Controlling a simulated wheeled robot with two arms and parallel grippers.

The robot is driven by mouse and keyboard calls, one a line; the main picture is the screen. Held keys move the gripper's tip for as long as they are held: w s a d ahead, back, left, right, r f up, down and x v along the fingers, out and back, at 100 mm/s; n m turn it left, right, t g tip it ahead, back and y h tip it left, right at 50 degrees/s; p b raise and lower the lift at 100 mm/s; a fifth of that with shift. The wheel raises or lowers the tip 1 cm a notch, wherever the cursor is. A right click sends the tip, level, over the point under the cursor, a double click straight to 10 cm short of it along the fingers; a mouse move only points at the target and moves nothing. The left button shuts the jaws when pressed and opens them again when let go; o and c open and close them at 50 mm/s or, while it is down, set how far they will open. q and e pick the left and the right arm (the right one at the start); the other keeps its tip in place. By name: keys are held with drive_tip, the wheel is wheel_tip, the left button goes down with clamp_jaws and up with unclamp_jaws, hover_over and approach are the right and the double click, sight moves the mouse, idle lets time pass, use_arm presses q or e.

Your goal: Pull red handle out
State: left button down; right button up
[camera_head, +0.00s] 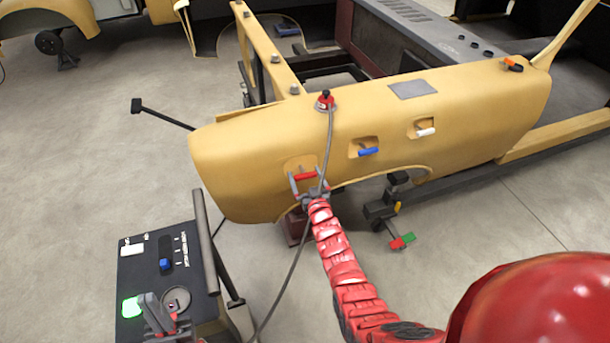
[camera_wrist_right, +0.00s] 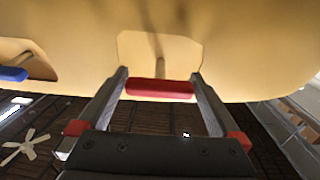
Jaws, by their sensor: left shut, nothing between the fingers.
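The red handle (camera_head: 304,176) is a short bar on a stem in a recess of the yellow body panel (camera_head: 250,150). It also shows in the right wrist view (camera_wrist_right: 160,89), pointing toward the camera from the pale recess. My right gripper (camera_head: 306,182) is in front of the panel with its fingers spread wide, one at each end of the red bar. In the wrist view its fingers (camera_wrist_right: 160,76) flank the bar closely; I cannot tell whether they touch it. My left gripper (camera_head: 144,303) is shut and empty over the control box at the lower left, beside a lit green button.
A blue handle (camera_head: 369,152) and a white handle (camera_head: 426,132) sit in recesses to the right. A grey cable (camera_head: 293,255) hangs from a red plug (camera_head: 325,101) and passes the right gripper. The control box (camera_head: 132,270) stands lower left.

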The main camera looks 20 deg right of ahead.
drive_tip(key=shift+s, duration=0.1)
drive_tip(key=shift+s+f, duration=0.15)
drive_tip(key=shift+s, duration=0.15)
drive_tip(key=s+b, duration=0.4)
drive_tip(key=s, duration=1.2)
drive_tip(key=shift+s+a, duration=0.15)
drive_tip(key=shift+s, duration=0.15)
